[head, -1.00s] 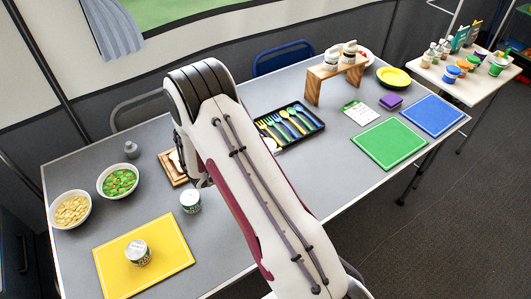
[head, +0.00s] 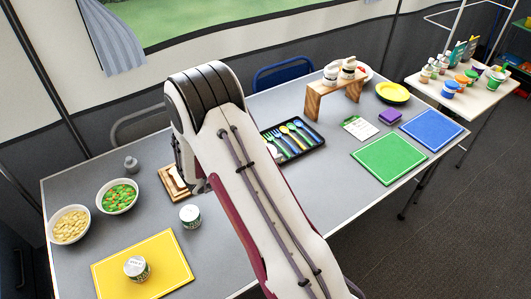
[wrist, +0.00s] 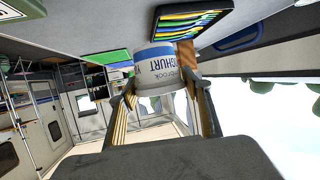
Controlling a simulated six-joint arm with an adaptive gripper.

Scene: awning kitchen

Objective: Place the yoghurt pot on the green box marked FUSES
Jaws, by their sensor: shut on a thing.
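In the head view my own arm hides the gripper and the held pot.
White tins stand on the table (head: 190,215) and on the yellow mat (head: 165,257). Two bowls, a cutlery tray (head: 310,143), a wooden stand (head: 312,105), a yellow plate (head: 393,91) and a blue mat (head: 431,130) are around. A side table (head: 478,100) holds several jars.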

